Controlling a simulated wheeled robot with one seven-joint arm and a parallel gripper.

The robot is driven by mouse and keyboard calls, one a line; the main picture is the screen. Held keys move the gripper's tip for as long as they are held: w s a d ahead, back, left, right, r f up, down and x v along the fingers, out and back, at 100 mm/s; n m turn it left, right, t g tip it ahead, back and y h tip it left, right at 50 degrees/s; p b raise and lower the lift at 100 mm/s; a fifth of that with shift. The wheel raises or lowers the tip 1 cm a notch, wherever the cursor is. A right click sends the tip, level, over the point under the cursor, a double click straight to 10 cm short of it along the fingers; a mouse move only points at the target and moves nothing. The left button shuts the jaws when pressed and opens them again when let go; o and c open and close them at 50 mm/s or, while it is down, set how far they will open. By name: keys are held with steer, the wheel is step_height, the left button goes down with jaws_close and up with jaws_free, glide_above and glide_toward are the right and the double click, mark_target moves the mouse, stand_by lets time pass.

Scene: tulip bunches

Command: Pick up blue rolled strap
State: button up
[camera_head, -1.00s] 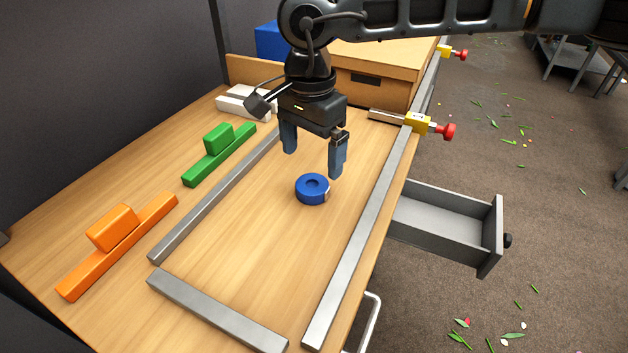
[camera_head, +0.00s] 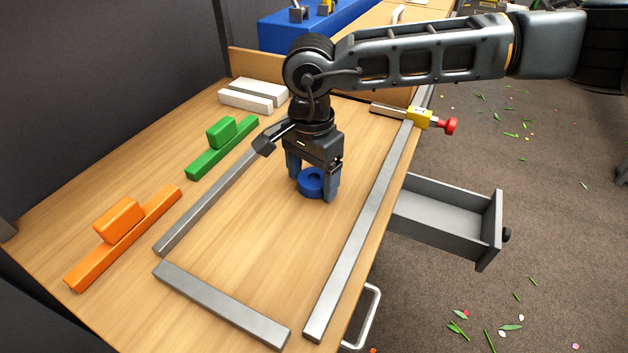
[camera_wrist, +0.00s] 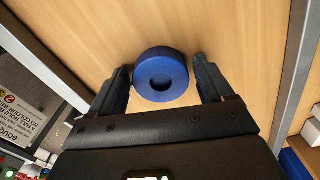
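The blue rolled strap (camera_head: 311,184) is a short round roll with a hole in its middle. It lies flat on the wooden table, between the metal bars. My gripper (camera_head: 312,186) is lowered over it, with one finger on each side of the roll. In the wrist view the strap (camera_wrist: 161,75) sits between the tips of my open gripper (camera_wrist: 161,80). A gap shows on the right side; the left finger is very close to the strap, and I cannot tell if it touches.
Metal bars (camera_head: 362,235) frame the work area on the left, right and front. Green blocks (camera_head: 222,147) and orange blocks (camera_head: 122,238) lie to the left, white blocks (camera_head: 250,96) behind. A yellow clamp with a red knob (camera_head: 421,118) and an open drawer (camera_head: 445,215) are at the right.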

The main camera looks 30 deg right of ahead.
steer(key=c, duration=0.8)
steer(key=shift+r, duration=0.1)
